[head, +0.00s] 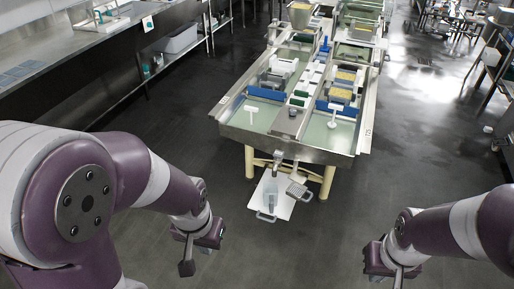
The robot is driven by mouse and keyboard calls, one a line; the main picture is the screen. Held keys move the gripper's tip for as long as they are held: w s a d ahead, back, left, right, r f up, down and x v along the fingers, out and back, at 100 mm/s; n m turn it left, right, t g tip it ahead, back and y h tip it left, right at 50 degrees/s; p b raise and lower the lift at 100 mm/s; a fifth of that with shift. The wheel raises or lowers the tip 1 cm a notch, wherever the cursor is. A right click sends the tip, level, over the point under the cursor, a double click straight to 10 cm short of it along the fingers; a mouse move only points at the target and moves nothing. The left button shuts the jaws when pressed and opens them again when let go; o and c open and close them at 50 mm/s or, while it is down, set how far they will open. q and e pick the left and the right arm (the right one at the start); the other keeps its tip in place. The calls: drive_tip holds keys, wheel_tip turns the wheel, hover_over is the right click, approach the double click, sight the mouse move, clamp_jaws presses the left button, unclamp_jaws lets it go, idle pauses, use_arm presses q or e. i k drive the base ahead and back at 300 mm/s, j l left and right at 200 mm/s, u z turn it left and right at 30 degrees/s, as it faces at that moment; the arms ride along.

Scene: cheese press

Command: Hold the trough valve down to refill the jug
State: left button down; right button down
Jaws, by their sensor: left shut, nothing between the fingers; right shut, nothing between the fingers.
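The trough (247,118) is a long metal table with pale green basins, standing at centre beyond my arms. A small metal fitting at the middle of its front edge looks like the valve (278,157). Below it a pale, partly see-through vessel, likely the jug (269,192), stands on a white board (284,207); its fill level is too small to tell. My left gripper (187,267) is shut and empty, low at the left and nearer than the trough. My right gripper (398,280) is shut and empty at the lower right. Both are well apart from valve and jug.
A grey grated piece (297,188) sits beside the jug under the trough edge. Cream trough legs (327,182) stand either side. A steel counter (75,65) runs along the left.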

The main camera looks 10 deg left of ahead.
sight(278, 155)
drive_tip(key=i+l+u, duration=0.45)
drive_tip(key=i, duration=0.35)
drive_tip(key=i+l+u, duration=0.45)
drive_tip(key=i+l, duration=0.2)
drive_tip(key=l, duration=0.3)
drive_tip(key=i+l, duration=0.6)
drive_tip(key=l, duration=0.2)
